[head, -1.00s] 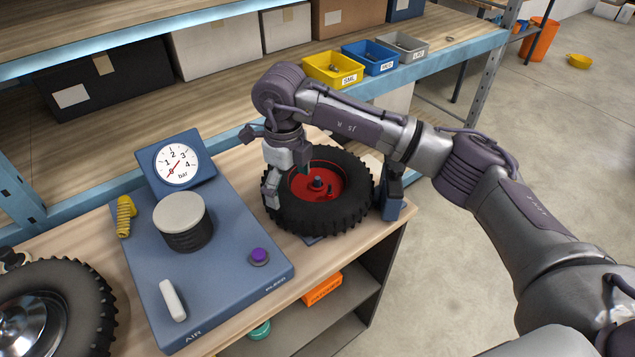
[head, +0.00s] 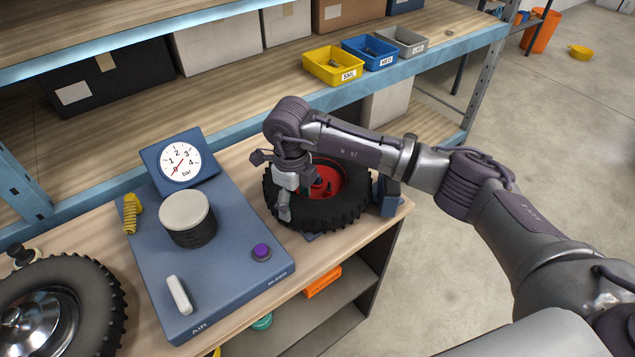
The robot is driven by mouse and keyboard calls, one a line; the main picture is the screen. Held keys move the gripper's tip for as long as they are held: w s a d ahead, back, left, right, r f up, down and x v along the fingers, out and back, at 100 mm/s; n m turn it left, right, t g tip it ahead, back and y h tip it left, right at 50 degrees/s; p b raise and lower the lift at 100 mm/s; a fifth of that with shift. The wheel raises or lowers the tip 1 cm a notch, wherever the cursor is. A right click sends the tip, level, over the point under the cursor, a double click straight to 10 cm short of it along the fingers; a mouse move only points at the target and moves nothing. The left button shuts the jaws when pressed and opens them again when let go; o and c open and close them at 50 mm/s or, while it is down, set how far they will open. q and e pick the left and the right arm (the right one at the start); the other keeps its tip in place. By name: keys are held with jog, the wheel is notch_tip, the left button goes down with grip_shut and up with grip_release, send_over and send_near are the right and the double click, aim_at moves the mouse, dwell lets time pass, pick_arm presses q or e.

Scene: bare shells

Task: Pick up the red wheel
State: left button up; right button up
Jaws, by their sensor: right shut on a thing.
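The red wheel (head: 326,181), a black knobbly tyre with a red hub, sits at the right end of the wooden bench, beside a blue stand. My right gripper (head: 284,205) reaches down over the wheel's left side and is shut on its tyre. The gripper and wrist hide part of the hub and the tyre's left edge. I cannot tell whether the wheel is clear of what is under it. My left gripper is not in view.
A blue air station (head: 215,265) with a gauge (head: 180,163) stands left of the wheel. A second wheel with a silver hub (head: 60,310) lies at lower left. Yellow (head: 333,66), blue (head: 370,52) and grey (head: 403,41) bins line the shelf behind. Open floor lies to the right.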

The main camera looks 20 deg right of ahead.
jog(key=c, duration=0.8)
jog(key=shift+o, duration=0.2)
jog(key=shift+w+r, duration=0.1)
